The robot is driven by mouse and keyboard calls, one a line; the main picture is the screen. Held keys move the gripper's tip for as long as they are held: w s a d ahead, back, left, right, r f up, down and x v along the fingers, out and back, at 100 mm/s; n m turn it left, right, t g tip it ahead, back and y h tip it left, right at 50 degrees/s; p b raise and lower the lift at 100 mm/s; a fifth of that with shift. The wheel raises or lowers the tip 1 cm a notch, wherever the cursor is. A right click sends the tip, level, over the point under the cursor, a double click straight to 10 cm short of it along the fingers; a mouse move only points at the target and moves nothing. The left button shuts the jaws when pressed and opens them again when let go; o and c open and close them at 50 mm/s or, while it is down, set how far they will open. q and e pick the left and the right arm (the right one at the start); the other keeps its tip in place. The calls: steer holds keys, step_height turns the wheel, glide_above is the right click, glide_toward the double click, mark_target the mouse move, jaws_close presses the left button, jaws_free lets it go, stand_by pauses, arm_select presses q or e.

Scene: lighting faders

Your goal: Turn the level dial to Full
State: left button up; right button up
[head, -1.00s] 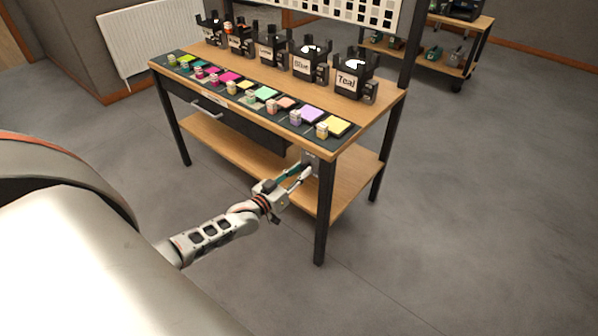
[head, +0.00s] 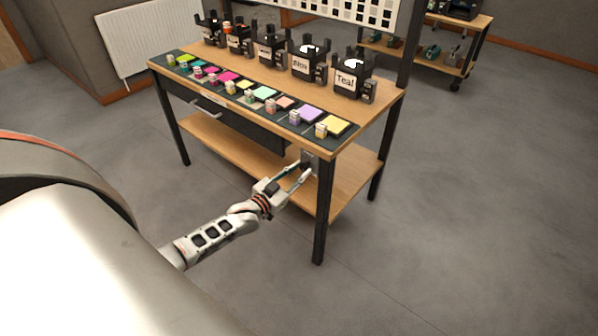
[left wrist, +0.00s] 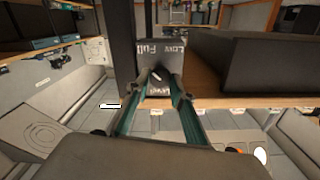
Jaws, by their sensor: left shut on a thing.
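The level dial (left wrist: 156,73) is a dark knob with a white pointer line, on a grey plate (left wrist: 177,49) in the left wrist view. The plate's lettering appears upside down there, with "Low" and "Full" along its upper part and "Level" below. The pointer slants; which mark it meets is hard to tell. In the head view the plate (head: 311,156) hangs under the bench's front right corner. My left gripper (head: 305,169) reaches it from the front; its two fingers (left wrist: 159,83) are closed on either side of the knob. My right gripper is not in view.
The wooden bench top (head: 372,110) is above the dial, with a black leg (head: 323,210) just right of it. A lower shelf (head: 345,185) lies behind and below. Colour swatches and labelled black holders stand on top. The floor in front is clear.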

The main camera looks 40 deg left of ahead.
arm_select(q)
steer(key=o, duration=1.1)
steer(key=shift+w, duration=0.1)
steer(key=shift+o, duration=0.2)
steer(key=s, duration=1.2)
steer(key=shift+a, duration=0.45)
steer(key=shift+d, duration=0.1)
